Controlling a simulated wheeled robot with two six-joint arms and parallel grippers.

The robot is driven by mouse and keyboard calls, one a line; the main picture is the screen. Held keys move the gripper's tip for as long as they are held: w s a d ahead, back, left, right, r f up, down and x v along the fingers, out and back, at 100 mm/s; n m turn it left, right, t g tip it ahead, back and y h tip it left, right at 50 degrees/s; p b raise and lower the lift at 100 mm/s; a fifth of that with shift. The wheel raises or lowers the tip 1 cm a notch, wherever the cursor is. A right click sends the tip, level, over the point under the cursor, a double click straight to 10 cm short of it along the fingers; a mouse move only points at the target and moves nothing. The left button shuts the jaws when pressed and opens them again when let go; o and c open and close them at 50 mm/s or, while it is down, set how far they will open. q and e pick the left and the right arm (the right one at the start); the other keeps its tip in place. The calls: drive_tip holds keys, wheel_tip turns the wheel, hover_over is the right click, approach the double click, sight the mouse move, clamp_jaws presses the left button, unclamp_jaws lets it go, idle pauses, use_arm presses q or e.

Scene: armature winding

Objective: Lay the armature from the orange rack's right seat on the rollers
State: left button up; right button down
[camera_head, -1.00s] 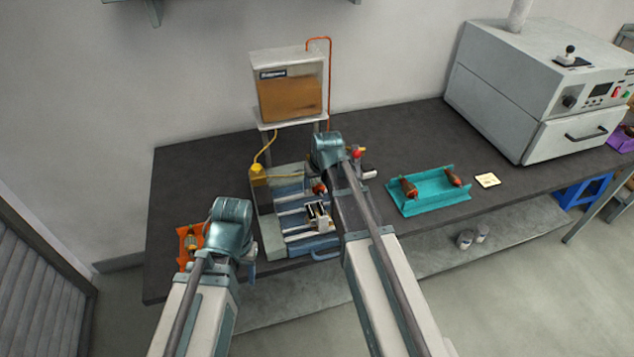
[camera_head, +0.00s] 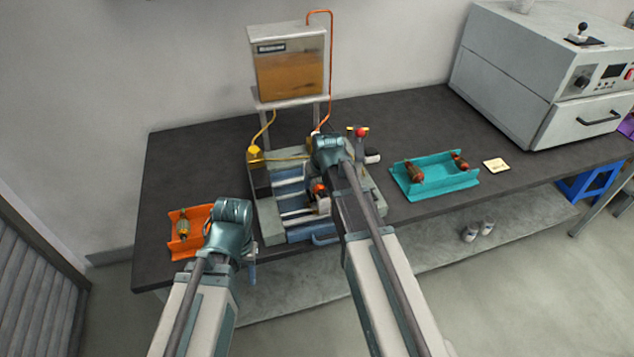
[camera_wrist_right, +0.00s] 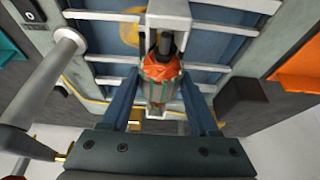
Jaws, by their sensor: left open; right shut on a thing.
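My right gripper (camera_wrist_right: 160,98) is shut on an orange-and-green armature (camera_wrist_right: 158,78) over the blue-grey bench machine. The armature's orange end (camera_head: 319,189) shows below my right wrist in the head view. In the right wrist view its dark shaft end lies at a pale forked support (camera_wrist_right: 168,20) on the machine; I cannot tell if it rests there. The rollers are not clearly visible. The orange rack (camera_head: 203,214) stands at the left, with one armature (camera_head: 183,224) in its left seat. My left gripper (camera_head: 250,272) is in front of the rack's right side, its jaws mostly hidden.
A teal tray (camera_head: 437,187) with two armatures lies right of the machine. A tank (camera_head: 289,72) on a stand is behind it, with yellow and orange tubes. A red-knobbed lever (camera_head: 361,132) stands beside my right wrist. A grey oven (camera_head: 545,80) fills the back right.

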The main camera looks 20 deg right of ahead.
drive_tip(key=shift+f+b, duration=0.5)
drive_tip(key=shift+b, duration=0.05)
idle(0.8)
drive_tip(key=shift+c, duration=0.3)
unclamp_jaws()
drive_tip(key=shift+r, duration=0.1)
drive_tip(key=p+v, duration=1.2)
drive_tip(key=v, duration=0.1)
drive_tip(key=shift+s+r+p, duration=0.2)
drive_tip(key=shift+r+p, duration=0.05)
drive_tip(key=shift+p, duration=0.15)
